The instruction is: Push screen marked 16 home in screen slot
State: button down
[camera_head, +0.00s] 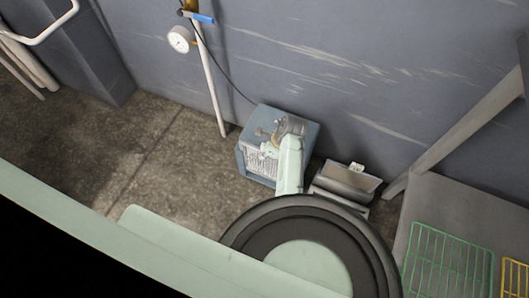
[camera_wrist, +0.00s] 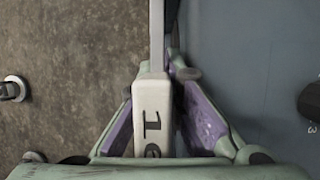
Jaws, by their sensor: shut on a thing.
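In the wrist view, the screen's pale tab (camera_wrist: 153,118) carries a dark "16". My gripper (camera_wrist: 158,100) is shut on it, with a purple-lined finger on either side. A narrow pale strip (camera_wrist: 156,35) runs on from the tab to the top of the picture, along the edge of a blue surface (camera_wrist: 250,60). The screen slot is hidden, and I cannot tell how deep the screen sits.
A dark knob (camera_wrist: 311,101) near a "3" shows at the right of the wrist view, and a round metal fitting (camera_wrist: 13,89) at the left. In the head view, a grey bin (camera_head: 346,180) stands right of the cabinet, and a pipe (camera_head: 211,80) stands behind. Floor at left is clear.

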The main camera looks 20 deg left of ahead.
jog(key=shift+f+b, duration=0.35)
jog(key=shift+f, duration=0.5)
dwell(0.3)
jog(key=shift+w+r+p, duration=0.3)
jog(key=shift+r+p, duration=0.05)
jog(key=shift+p, duration=0.9)
dwell(1.2)
